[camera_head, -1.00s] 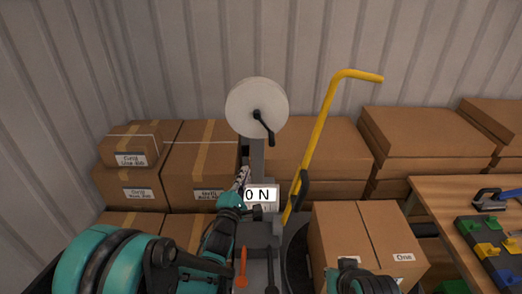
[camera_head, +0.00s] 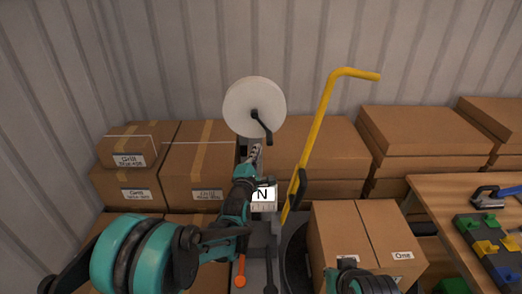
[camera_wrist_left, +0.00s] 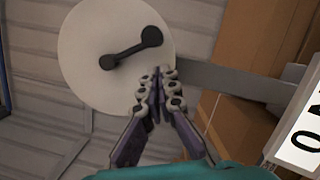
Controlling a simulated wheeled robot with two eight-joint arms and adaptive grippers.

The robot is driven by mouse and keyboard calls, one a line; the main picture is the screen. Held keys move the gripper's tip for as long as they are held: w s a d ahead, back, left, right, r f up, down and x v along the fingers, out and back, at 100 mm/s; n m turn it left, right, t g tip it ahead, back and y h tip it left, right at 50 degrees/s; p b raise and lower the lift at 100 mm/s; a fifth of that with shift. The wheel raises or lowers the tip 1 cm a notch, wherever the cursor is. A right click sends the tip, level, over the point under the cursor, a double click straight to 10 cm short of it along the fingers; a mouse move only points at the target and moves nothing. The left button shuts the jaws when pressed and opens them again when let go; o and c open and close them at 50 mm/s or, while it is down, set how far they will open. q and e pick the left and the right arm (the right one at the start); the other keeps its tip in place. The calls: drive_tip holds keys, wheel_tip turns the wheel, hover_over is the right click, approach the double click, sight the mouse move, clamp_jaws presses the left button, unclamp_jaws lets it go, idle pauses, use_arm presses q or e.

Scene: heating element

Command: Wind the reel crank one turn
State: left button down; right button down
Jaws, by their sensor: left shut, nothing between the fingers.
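The reel is a white disc (camera_head: 243,100) on a grey post, with a black crank (camera_head: 261,124) on its face. The crank runs from the hub down and slightly right to its handle end. My left gripper (camera_head: 255,151) is shut and empty, just below the handle end and apart from it in the head view. In the left wrist view the shut fingertips (camera_wrist_left: 158,75) overlap the edge of the white disc, and the black crank (camera_wrist_left: 130,48) shows beyond them, not gripped. My right arm shows at the bottom of the head view, but its fingers cannot be made out.
A yellow bent handle (camera_head: 318,125) rises right of the reel post. Cardboard boxes (camera_head: 205,165) stand behind and to both sides. A "N" display (camera_head: 264,194) sits on the post below the reel. A wooden table (camera_head: 440,195) with coloured parts is at right.

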use_arm(q)
drive_tip(key=shift+d+r, duration=0.3)
drive_tip(key=shift+d, duration=0.5)
drive_tip(key=shift+d+r+n, duration=0.1)
drive_tip(key=shift+d+n, duration=0.3)
drive_tip(key=shift+n, duration=0.2)
